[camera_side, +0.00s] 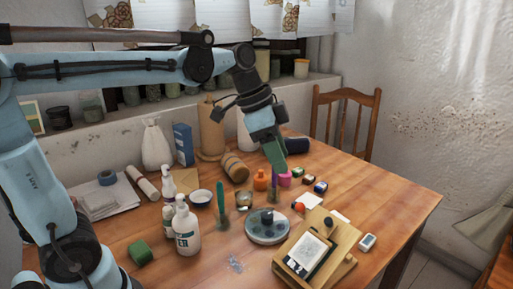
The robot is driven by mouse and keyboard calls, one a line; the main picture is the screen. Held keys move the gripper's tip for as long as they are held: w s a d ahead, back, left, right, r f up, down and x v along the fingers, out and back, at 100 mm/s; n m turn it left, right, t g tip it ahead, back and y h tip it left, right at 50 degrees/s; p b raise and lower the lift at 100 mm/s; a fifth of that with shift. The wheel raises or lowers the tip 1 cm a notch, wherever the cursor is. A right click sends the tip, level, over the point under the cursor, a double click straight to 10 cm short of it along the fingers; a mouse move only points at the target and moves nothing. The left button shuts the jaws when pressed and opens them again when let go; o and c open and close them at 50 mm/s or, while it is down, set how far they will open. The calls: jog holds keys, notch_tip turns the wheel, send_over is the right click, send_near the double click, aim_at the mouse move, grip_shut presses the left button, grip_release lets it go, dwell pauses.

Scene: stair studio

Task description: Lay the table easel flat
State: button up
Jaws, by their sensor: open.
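The wooden table easel (340,253) stands at the front right of the table, tilted up, with a small framed picture or card (308,252) resting against its face. A round knob shows near its top. My gripper (276,160) is above the middle of the table, pointing down, behind and to the left of the easel and apart from it. Its green-grey end is small in the picture, with nothing seen held in it. The easel's back and support are mostly hidden from this side.
A round palette (268,227) lies just left of the easel, and a small white timer (367,242) to its right. White bottles (187,232), a green block (140,252) and small paint pots crowd the left and middle. The table's right side (405,200) is clear. A chair (345,120) stands behind.

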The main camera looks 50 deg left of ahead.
aim_at(299, 204)
jog(key=x, duration=1.2)
jog(key=shift+c, duration=0.5)
grip_shut()
